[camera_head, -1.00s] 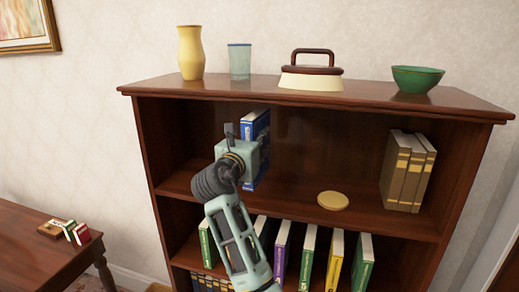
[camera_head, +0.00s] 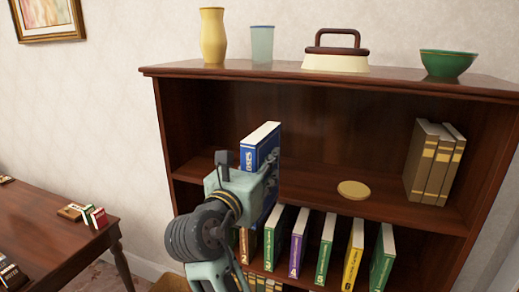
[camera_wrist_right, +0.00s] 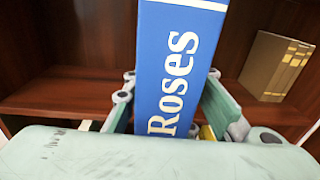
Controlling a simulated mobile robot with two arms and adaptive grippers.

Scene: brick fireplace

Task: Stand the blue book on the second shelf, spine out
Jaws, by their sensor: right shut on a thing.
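My right gripper (camera_head: 270,170) is shut on the blue book (camera_head: 261,150). The book is upright, with its white page top up. In the head view it overlaps the front edge of the upper compartment's board (camera_head: 330,207), seemingly in front of the bookcase. In the right wrist view the book's blue spine (camera_wrist_right: 175,80), lettered "Roses", faces my wrist, with fingers on both sides. The book's lower end is hidden behind my gripper. The upper compartment also holds a round yellow disc (camera_head: 353,190) and several tan books (camera_head: 430,165) at its right. My left gripper is out of view.
The lower compartment holds a row of several books, including a purple one (camera_head: 298,243) and a yellow one (camera_head: 353,255). A vase (camera_head: 213,36), glass (camera_head: 262,44), lidded-looking cream object (camera_head: 336,60) and green bowl (camera_head: 447,64) stand on top. A table (camera_head: 60,240) is at left.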

